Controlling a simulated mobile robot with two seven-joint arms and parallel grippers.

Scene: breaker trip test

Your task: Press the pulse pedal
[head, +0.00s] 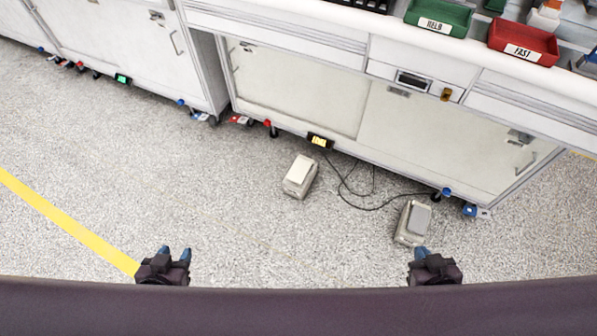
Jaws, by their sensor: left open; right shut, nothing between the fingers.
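Two foot pedals stand on the speckled floor in front of the bench. One pale beige pedal (300,176) is near the middle. The other pedal (413,222), with a grey top plate, is further right and nearer to me. Their labels are not readable, so I cannot tell which is the pulse pedal. My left gripper (175,252) is open and empty at the lower left, well away from both. My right gripper (421,252) is shut and empty; in the picture it shows just below the right pedal. I cannot tell its height above the floor.
Black cables (355,190) run from the pedals towards the bench base. A small yellow-lit box (320,141) sits at the base. A green HELD bin (438,16) and red FAST bin (522,43) stand on the bench. A yellow line (65,220) crosses otherwise open floor at left.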

